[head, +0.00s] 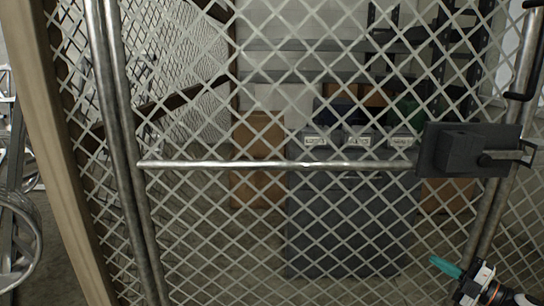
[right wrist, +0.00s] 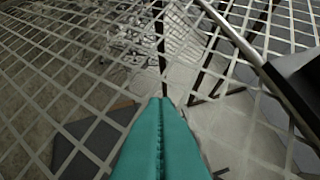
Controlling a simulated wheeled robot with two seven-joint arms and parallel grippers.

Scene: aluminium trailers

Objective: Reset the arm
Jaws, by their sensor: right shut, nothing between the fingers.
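My right gripper (head: 447,267) is low at the right in the head view, in front of the mesh gate and below the gate's black latch box (head: 468,150). In the right wrist view its teal fingers (right wrist: 161,108) are pressed together, with nothing between them. The wire mesh (right wrist: 85,75) fills much of that view beyond the fingertips. Whether the fingertips touch the mesh I cannot tell. My left gripper is not in view.
A mesh gate (head: 290,165) with a metal crossbar spans the head view. Behind it stand grey bins (head: 350,225), cardboard boxes (head: 258,135) and shelves (head: 290,45). A wooden post (head: 55,150) is at the left, with a metal wheel-like object (head: 18,235) beyond it.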

